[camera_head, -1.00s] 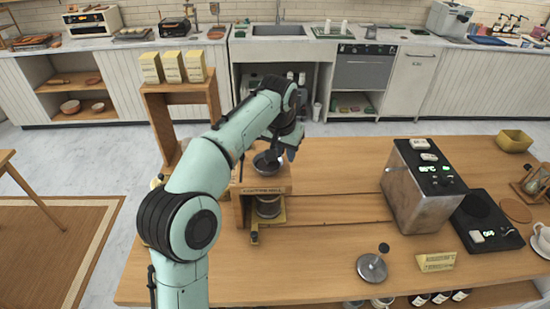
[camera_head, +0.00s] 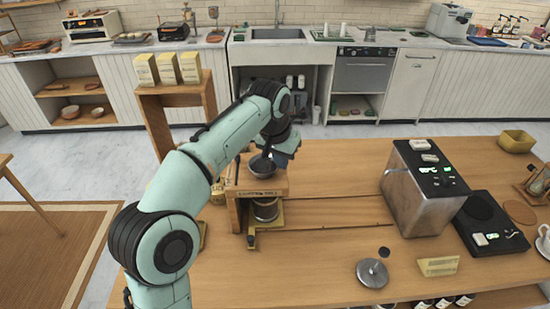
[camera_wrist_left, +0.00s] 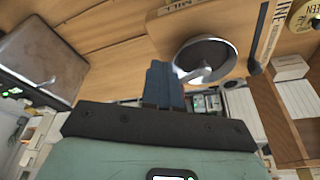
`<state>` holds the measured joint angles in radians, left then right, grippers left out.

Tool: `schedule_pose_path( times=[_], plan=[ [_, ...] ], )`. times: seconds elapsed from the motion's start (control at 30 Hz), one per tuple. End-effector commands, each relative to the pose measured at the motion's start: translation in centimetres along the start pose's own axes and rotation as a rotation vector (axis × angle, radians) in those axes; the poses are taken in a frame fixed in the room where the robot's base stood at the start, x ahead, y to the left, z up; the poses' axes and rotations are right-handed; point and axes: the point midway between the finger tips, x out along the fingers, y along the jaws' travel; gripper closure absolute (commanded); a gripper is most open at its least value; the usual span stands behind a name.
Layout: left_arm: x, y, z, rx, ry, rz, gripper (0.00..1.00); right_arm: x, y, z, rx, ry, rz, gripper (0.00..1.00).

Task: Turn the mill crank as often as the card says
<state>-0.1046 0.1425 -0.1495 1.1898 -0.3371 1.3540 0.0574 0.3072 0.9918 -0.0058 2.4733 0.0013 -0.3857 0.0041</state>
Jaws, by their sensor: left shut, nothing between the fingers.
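The wooden coffee mill (camera_head: 262,192) stands on the table, with a dark round hopper (camera_head: 263,167) on top and a metal container (camera_head: 266,210) below. My left gripper (camera_head: 287,148) is just beyond the hopper, partly hidden by its wrist. In the left wrist view its blue fingertips (camera_wrist_left: 165,80) are together and empty beside the hopper (camera_wrist_left: 207,55). A grey metal arm (camera_wrist_left: 205,70) crosses the hopper there, and a dark rod (camera_wrist_left: 258,40) stands beside it. I cannot tell whether the fingers touch the crank. A yellow card (camera_head: 437,266) stands at front right; its text is unreadable.
A steel machine (camera_head: 425,190) and a black scale (camera_head: 487,225) stand on the right. A tamper-like metal tool (camera_head: 373,270) is near the front. A wooden shelf (camera_head: 170,88) with yellow packets rises behind left. The tabletop between mill and machine is clear.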

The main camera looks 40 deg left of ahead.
Motion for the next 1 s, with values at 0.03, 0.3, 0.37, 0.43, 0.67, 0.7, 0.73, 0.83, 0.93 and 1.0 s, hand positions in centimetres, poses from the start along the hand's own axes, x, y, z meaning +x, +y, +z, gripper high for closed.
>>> schedule_pose_path(
  times=[0.03, 0.3, 0.37, 0.43, 0.67, 0.7, 0.73, 0.83, 0.93, 1.0],
  plan=[
    [0.0, 0.0, 0.0, -0.001, 0.000, -0.001, 1.00, 0.0, 0.0, 0.0, 0.000, 0.000, 0.000, 0.57],
    [-0.2, -1.1, 0.8, -0.005, -0.001, -0.002, 1.00, 0.4, 0.2, 0.2, 0.001, -0.002, 0.001, 0.57],
    [-0.3, -1.6, 1.1, -0.005, -0.001, -0.002, 1.00, 0.5, 0.3, 0.2, 0.001, -0.003, 0.001, 0.57],
    [-0.4, -2.0, 1.6, -0.004, -0.002, -0.001, 1.00, 0.7, 0.3, 0.3, 0.002, -0.004, 0.002, 0.57],
    [-0.8, -3.5, 2.6, -0.004, -0.001, -0.002, 1.00, 1.0, 0.5, 0.5, 0.003, -0.007, 0.003, 0.57],
    [-0.9, -3.6, 2.7, -0.004, -0.001, -0.002, 1.00, 1.0, 0.5, 0.5, 0.003, -0.007, 0.003, 0.57],
    [-0.9, -3.6, 2.7, -0.004, -0.001, -0.002, 1.00, 1.0, 0.5, 0.5, 0.003, -0.007, 0.003, 0.57],
    [-0.9, -3.6, 2.7, -0.003, -0.001, -0.002, 1.00, 1.0, 0.5, 0.5, 0.003, -0.007, 0.002, 0.57],
    [-0.9, -3.6, 2.7, -0.003, -0.001, -0.002, 1.00, 0.9, 0.5, 0.5, 0.003, -0.007, 0.002, 0.57],
    [-0.9, -3.6, 2.7, -0.003, -0.001, -0.002, 1.00, 0.9, 0.5, 0.5, 0.002, -0.007, 0.002, 0.57]
  ],
)
